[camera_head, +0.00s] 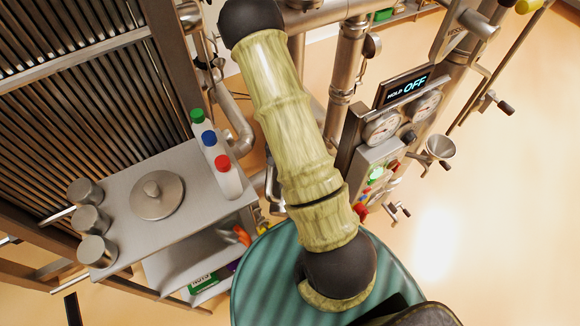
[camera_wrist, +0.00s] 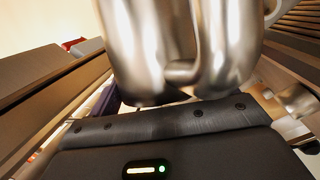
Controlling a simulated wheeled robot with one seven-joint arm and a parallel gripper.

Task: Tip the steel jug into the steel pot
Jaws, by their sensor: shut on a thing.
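In the wrist view a shiny steel vessel, which looks like the steel jug (camera_wrist: 145,40), fills the top middle, close to the camera. A rounded steel part, possibly its handle, shows at its lower middle. My gripper (camera_wrist: 180,98) is shut on the jug; its fingertips are hard to make out. In the head view my arm covers the middle, and neither my gripper nor the jug shows. A round steel piece with a knob (camera_head: 157,195) lies on the grey cart top; I cannot tell whether it is the steel pot or a lid.
Bottles with green, blue and red caps (camera_head: 228,177) stand on the cart's right edge. Three steel cylinders (camera_head: 91,220) line its left edge. A panel with gauges and an OFF display (camera_head: 405,92) stands right of my arm. Open floor (camera_head: 480,220) lies at the right.

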